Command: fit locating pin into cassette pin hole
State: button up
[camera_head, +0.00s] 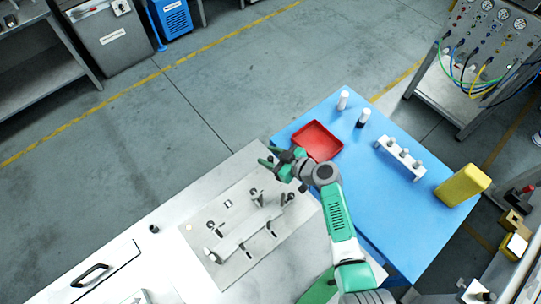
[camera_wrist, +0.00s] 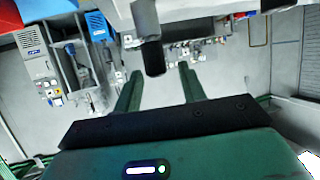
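My gripper (camera_head: 269,156) hangs over the far right corner of the pale work table, beyond the fixture plate, its two green fingers spread apart. The wrist view also shows the gripper (camera_wrist: 159,74) open, with a gap between the fingers. A dark cylinder (camera_wrist: 150,48) projects near the fingertips there, touching neither finger visibly; I cannot tell its depth or whether it is the pin. A small dark cylindrical piece (camera_head: 154,229) stands on the table, left of the fixture. The fixture plate (camera_head: 224,272) carries a pale bar (camera_head: 240,230) and several dark-topped posts. I cannot identify the cassette's pin hole.
A blue table (camera_head: 415,225) to the right holds a red tray (camera_head: 317,141), two bottles, a white rack (camera_head: 400,160) with several bottles, and a yellow block (camera_head: 461,186). A black handle (camera_head: 90,274) lies at the table's left. The table between handle and fixture is mostly clear.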

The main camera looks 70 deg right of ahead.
jog(key=shift+s+r+p, duration=0.3)
jog(key=shift+r, duration=0.05)
jog(key=v, duration=1.1)
jog(key=shift+s, duration=0.2)
jog(key=shift+a, duration=0.1)
